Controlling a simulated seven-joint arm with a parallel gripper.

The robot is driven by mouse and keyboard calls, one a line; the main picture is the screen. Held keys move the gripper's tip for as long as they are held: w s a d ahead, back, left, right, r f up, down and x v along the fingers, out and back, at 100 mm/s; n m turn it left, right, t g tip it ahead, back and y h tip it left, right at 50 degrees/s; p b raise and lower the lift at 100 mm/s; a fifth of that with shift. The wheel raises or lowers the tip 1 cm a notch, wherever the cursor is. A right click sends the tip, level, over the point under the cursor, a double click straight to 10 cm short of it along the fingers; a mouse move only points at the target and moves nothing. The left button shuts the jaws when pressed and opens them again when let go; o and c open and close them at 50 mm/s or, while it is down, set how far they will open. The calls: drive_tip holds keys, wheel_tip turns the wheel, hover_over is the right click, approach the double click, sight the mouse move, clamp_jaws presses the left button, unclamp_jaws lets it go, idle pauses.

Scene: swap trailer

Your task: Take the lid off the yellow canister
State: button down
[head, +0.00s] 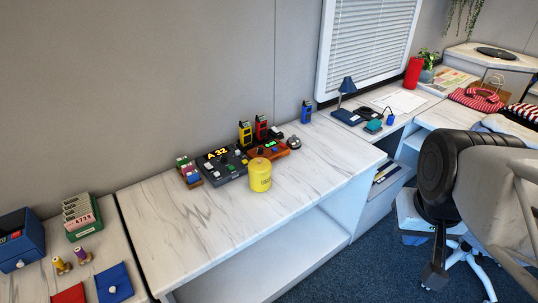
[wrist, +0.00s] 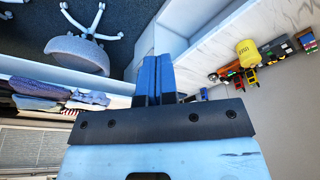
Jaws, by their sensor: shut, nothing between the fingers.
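The yellow canister (head: 260,176) stands upright on the white marbled worktop, near its front edge in the head view. Its round top is yellow too and looks covered; the seam of a lid is too small to make out. In the wrist view the canister (wrist: 247,52) shows at the upper right, well to the right of my fingers. My gripper (wrist: 153,62) is shut, with its two blue fingers together and nothing between them. It is apart from the canister. I cannot clearly make out its fingertips in the head view.
A dark device with a lit display (head: 222,162) and an orange one (head: 270,148) stand close behind the canister, with yellow and red handsets. The worktop (head: 180,225) left of the canister is clear. A blue box (head: 20,240) stands far left. A desk lamp (head: 347,87) stands right.

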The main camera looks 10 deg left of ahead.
unclamp_jaws()
idle(0.5)
